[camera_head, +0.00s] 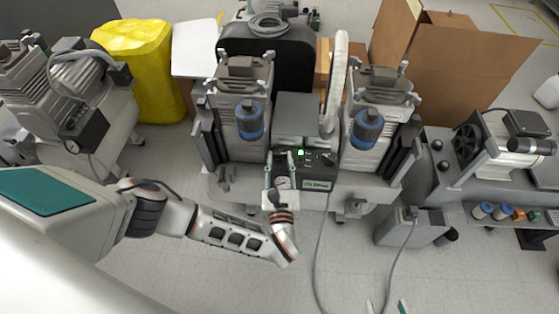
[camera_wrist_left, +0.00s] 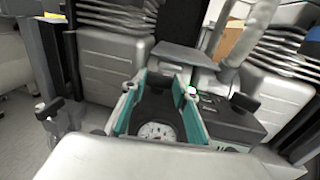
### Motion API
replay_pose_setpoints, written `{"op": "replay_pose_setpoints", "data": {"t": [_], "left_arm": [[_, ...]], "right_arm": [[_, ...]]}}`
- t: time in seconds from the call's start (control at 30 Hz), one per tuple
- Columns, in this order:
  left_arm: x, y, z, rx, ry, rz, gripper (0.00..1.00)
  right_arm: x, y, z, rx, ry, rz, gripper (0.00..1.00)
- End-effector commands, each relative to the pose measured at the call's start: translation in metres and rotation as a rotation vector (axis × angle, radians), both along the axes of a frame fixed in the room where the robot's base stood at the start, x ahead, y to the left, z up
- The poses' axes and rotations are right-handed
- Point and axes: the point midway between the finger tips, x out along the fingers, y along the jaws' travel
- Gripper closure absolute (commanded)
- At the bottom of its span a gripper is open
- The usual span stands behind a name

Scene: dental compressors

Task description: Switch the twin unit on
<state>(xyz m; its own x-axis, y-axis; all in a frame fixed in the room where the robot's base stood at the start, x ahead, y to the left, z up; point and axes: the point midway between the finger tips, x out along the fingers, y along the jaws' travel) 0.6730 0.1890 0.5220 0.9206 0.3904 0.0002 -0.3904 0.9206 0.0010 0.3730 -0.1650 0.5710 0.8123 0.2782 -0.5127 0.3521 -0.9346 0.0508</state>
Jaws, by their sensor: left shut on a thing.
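The twin unit (camera_head: 340,187) stands in the middle of the head view, with two grey compressor heads and blue-capped filters. Its dark control box (camera_head: 318,168) sits between them, with a small green light (camera_head: 300,152) lit and a round gauge (camera_head: 283,182). My left gripper (camera_head: 280,160) is at the left of the control box, its fingers around a dark part there. The left wrist view shows the fingers (camera_wrist_left: 167,82) on both sides of this part, with the gauge (camera_wrist_left: 157,132) between them. The gripped part's exact shape is hidden. My right gripper (camera_head: 387,307) shows only its separated fingertips at the bottom edge.
Another compressor (camera_head: 85,95) and a yellow-covered object (camera_head: 145,65) stand at left. A cardboard box (camera_head: 440,60) is behind at right. A grey hose (camera_head: 320,250) hangs to the floor, and another unit (camera_head: 490,150) stands at right. The front floor is mostly clear.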

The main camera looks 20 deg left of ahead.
Motion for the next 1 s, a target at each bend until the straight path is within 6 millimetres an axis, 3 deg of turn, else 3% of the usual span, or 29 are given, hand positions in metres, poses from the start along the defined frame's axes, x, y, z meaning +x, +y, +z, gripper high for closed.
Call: {"op": "replay_pose_setpoints", "data": {"t": [0.03,0.1,0.47,1.0], "left_arm": [[-0.001,0.001,-0.001,0.002,0.002,0.001,0.69],[-0.001,0.001,-0.001,0.002,0.002,0.001,0.54],[-0.003,-0.001,-0.001,0.000,0.002,0.000,0.54],[-0.066,-0.027,-0.001,0.001,0.003,0.001,0.54]], "right_arm": [[0.001,0.000,0.001,0.002,-0.003,0.000,0.60],[0.003,0.001,0.003,0.005,-0.008,-0.001,0.60],[0.007,0.003,0.009,0.019,-0.019,-0.013,0.60],[0.005,0.003,0.007,0.015,-0.015,-0.009,0.60]]}}
